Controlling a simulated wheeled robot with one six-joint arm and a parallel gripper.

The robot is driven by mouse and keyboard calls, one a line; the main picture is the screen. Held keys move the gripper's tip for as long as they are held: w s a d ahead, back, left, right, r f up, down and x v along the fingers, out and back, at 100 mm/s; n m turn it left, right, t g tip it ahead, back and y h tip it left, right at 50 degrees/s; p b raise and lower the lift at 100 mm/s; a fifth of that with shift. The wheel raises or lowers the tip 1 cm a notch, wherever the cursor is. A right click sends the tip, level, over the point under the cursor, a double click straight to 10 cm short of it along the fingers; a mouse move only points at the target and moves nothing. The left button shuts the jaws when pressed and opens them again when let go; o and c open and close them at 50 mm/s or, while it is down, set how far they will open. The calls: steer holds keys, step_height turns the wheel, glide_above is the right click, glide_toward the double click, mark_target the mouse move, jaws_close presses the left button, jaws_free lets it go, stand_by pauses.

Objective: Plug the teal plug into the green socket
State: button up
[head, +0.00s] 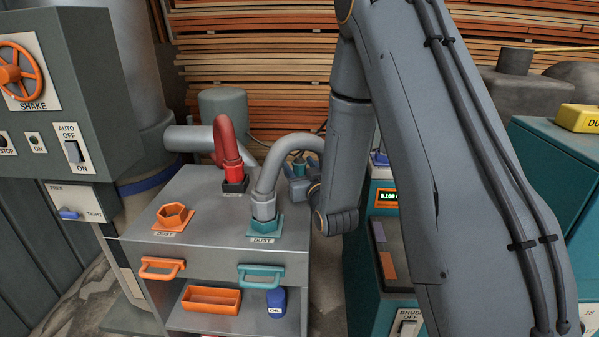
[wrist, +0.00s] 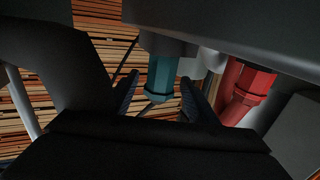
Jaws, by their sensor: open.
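The teal plug (wrist: 161,78) shows in the wrist view, between the two fingers of my open gripper (wrist: 165,100). Gaps show beside it and I see no finger closed on it. In the head view a small teal part (head: 299,166) shows at my gripper (head: 303,182), behind the grey cabinet's back right corner, partly hidden. A green-teal hexagonal socket (head: 264,229) marked DUST is on the cabinet's front right top. The end of a curved grey hose (head: 271,165) stands at it; I cannot tell how deep it sits.
A red elbow pipe (head: 228,145) rises from the grey cabinet top (head: 205,192) beside the grey hose. It also shows close to the gripper in the wrist view (wrist: 245,88). An orange hexagonal socket (head: 174,217) is at front left. A teal machine stands right, partly behind my arm.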

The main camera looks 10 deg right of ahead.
steer(key=shift+w+a+r+p, duration=0.1)
steer(key=shift+w+p, duration=0.3)
steer(key=shift+w, duration=1.55)
steer(key=c, duration=1.2)
steer(key=shift+o, duration=0.2)
steer(key=shift+r, duration=0.15)
